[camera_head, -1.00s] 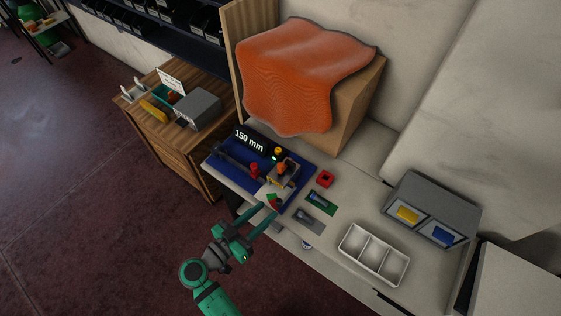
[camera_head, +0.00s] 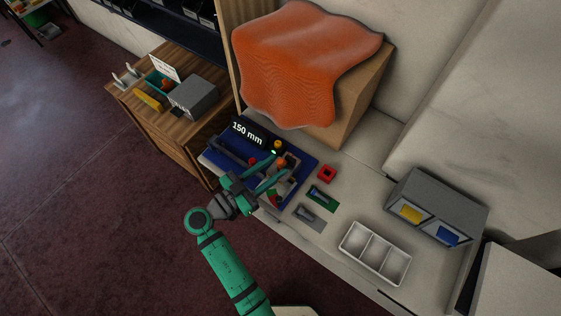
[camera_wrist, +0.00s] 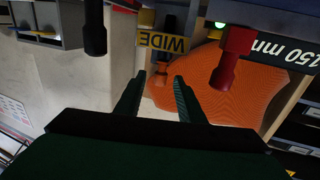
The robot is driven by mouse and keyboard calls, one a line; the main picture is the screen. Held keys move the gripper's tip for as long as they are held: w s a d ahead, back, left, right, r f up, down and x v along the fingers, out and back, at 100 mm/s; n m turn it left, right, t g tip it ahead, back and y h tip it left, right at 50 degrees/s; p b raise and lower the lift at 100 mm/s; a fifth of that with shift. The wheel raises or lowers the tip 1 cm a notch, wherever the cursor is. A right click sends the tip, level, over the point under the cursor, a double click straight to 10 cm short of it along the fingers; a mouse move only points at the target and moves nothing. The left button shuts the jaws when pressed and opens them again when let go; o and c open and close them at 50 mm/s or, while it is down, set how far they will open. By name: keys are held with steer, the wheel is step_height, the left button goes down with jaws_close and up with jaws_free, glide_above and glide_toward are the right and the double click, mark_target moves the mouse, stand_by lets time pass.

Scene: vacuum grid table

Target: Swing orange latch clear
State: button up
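The orange latch shows as a small orange knob (camera_head: 281,162) on the fixture on the blue board (camera_head: 226,163). My gripper (camera_head: 276,169) is open, and its fingers reach over the board right beside the knob. In the wrist view, which is upside down, a small orange piece (camera_wrist: 160,82) shows between my two spread fingertips (camera_wrist: 160,76). It blends with the orange cloth behind it, and I cannot tell if a finger touches it. A yellow "WIDE" label (camera_wrist: 163,41) is just beyond the fingertips. My fingers partly hide the fixture in the head view.
A red knob (camera_wrist: 232,58) and a black knob (camera_wrist: 95,28) flank my fingers. The "150 mm" sign (camera_head: 249,134) stands at the board's back. An orange cloth (camera_head: 300,65) covers a box behind.

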mark_target(280, 163)
steer(key=shift+x, duration=1.65)
steer(key=shift+a, duration=0.1)
jaws_close()
